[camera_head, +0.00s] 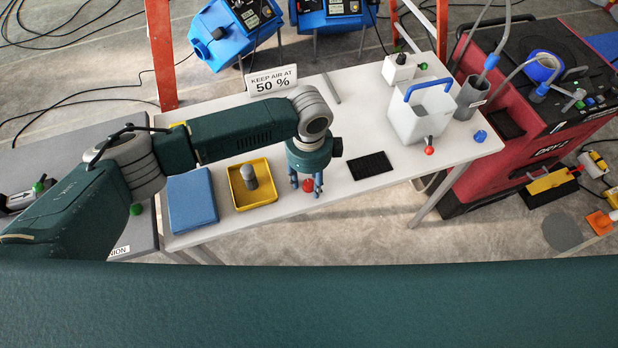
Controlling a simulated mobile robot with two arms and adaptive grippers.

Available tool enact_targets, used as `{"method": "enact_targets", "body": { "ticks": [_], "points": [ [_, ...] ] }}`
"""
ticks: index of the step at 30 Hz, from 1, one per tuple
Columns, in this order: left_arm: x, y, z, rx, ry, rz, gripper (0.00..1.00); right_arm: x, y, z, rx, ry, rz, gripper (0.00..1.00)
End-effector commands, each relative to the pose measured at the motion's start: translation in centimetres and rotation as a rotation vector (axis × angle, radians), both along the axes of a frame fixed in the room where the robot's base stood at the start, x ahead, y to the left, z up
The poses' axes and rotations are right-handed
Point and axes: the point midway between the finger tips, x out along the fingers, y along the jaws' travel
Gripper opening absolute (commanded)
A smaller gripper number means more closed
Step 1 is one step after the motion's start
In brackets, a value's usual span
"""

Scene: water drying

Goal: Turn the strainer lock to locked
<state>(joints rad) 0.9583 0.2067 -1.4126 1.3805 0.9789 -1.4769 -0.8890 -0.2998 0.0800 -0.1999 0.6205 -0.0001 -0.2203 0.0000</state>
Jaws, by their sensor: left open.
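My left gripper (307,184) points down over the front edge of the white table, its blue-tipped fingers apart. A small red knob (308,186) shows between the fingertips; I cannot tell whether they touch it. A white container (411,118) with a blue handle stands on the right part of the table, with a red ball-ended lever (429,147) at its front. No part is clearly labelled as the strainer lock, and I cannot tell which it is. My right gripper is out of view.
On the white table (345,100) are a blue folded cloth (192,200), a yellow tray (262,195) holding a grey cylinder (249,176), a black mat (369,166), a sign (271,80) and a grey cup (470,98). A red machine (480,170) stands right.

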Motion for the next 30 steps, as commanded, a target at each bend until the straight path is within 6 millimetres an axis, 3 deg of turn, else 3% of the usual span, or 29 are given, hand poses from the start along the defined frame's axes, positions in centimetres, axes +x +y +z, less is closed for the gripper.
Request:
{"method": "enact_targets", "body": {
  "ticks": [6, 12, 23, 30],
  "points": [
    [-0.02, -0.01, -0.04, 0.000, 0.000, 0.000, 0.39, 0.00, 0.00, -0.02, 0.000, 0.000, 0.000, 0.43],
    [-0.02, -0.01, -0.02, -0.001, 0.000, 0.000, 0.00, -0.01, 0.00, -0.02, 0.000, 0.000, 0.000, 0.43],
    [-0.04, -0.06, 0.02, -0.002, 0.001, -0.038, 0.00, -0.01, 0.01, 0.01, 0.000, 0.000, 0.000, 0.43],
    [-0.05, -0.08, 0.04, -0.003, 0.002, -0.175, 0.00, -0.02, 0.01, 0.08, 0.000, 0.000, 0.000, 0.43]
  ]
}}
